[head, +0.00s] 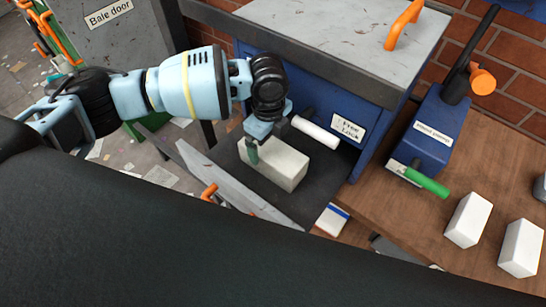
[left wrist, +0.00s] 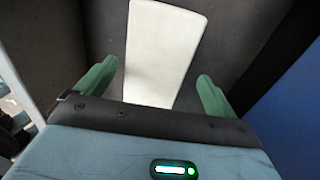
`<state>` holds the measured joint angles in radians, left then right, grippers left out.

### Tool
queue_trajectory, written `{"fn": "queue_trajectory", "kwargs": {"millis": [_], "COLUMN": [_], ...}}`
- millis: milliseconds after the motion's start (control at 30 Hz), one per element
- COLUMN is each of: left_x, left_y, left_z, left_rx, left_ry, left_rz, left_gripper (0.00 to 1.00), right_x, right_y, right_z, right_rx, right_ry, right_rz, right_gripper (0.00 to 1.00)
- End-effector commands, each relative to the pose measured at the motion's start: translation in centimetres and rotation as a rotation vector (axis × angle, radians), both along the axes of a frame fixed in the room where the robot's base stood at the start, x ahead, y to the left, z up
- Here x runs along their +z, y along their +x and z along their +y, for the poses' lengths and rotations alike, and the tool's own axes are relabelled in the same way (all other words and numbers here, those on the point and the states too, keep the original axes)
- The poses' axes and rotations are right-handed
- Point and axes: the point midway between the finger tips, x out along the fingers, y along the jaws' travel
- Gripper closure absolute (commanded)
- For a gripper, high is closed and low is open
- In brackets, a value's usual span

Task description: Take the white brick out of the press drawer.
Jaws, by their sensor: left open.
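The white brick (head: 283,165) lies in the open press drawer (head: 305,205), on its dark floor. The drawer's grey front panel (head: 215,175) stands out from the blue press. My left gripper (head: 252,150) is at the brick's left end, pointing down. In the left wrist view the gripper (left wrist: 155,88) is open, with one green finger on each side of the white brick (left wrist: 163,50). Gaps show between the fingers and the brick, so it is not gripped. My right gripper is not in view.
A white handle (head: 315,132) sticks out from the press (head: 330,95) just above the brick. A blue lever unit (head: 435,135) with a green handle (head: 427,179) stands to the right. Two more white blocks (head: 468,220) (head: 521,248) stand on the wooden table (head: 420,225).

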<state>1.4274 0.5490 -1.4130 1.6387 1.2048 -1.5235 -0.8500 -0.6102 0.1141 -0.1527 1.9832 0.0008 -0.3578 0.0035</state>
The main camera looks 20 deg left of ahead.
Motion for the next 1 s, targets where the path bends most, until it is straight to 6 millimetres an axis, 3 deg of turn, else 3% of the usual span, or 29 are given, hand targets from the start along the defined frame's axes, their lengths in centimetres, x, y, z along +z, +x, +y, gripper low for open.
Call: {"fn": "queue_trajectory", "kwargs": {"millis": [333, 667, 1000], "left_x": [-4.5, -4.9, -4.9], "left_y": [-0.6, -0.6, -0.6], "left_z": [0.2, 0.2, 0.2], "left_rx": [0.001, 0.001, 0.001], "left_ry": [0.002, 0.001, 0.002], "left_rz": [0.003, 0.001, 0.002], "left_gripper": [0.06, 0.08, 0.52], "right_x": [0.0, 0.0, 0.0], "right_y": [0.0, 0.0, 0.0], "right_z": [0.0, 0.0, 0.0], "right_rx": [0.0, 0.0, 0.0], "right_ry": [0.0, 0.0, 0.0], "right_rz": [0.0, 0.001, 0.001], "right_gripper": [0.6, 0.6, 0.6]}}
